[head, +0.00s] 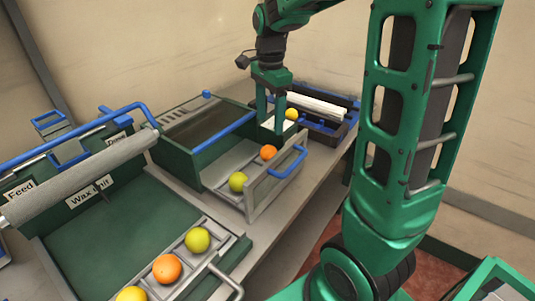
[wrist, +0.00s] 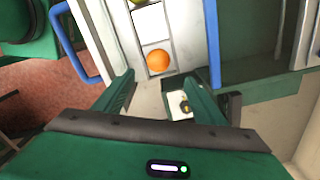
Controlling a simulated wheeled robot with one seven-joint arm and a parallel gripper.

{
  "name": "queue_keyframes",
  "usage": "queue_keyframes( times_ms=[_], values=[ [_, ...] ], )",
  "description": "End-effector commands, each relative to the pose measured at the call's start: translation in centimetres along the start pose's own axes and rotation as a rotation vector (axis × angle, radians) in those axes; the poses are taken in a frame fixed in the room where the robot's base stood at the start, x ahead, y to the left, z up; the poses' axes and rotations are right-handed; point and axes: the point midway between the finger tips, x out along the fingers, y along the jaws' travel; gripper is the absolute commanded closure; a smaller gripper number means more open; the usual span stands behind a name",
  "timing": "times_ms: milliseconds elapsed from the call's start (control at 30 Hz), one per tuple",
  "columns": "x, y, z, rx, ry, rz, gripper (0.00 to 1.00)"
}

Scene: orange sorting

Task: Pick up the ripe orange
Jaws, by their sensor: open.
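A ripe-looking orange (head: 268,152) sits in the end compartment of a pulled-out drawer tray (head: 222,173), near its blue handle. The orange's height relative to the fingertips is hard to judge.
A yellow-green fruit (head: 238,181) shares the drawer. The blue handle (head: 289,162) rises beside the orange. A yellow fruit (head: 292,113) is by a blue-and-dark roller unit (head: 325,118) behind. A small green container with a white inside (head: 274,127) is close to the fingertips.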

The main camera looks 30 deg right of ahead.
Motion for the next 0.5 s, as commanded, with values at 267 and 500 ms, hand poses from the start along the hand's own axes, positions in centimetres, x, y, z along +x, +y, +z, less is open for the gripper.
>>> queue_keyframes(
  times_ms=[267, 500],
  values=[
    [3.5, -0.2, 0.1, 0.018, -0.001, 0.005, 0.36],
    [5.6, -0.2, 0.1, 0.018, 0.000, 0.003, 0.36]
  ],
)
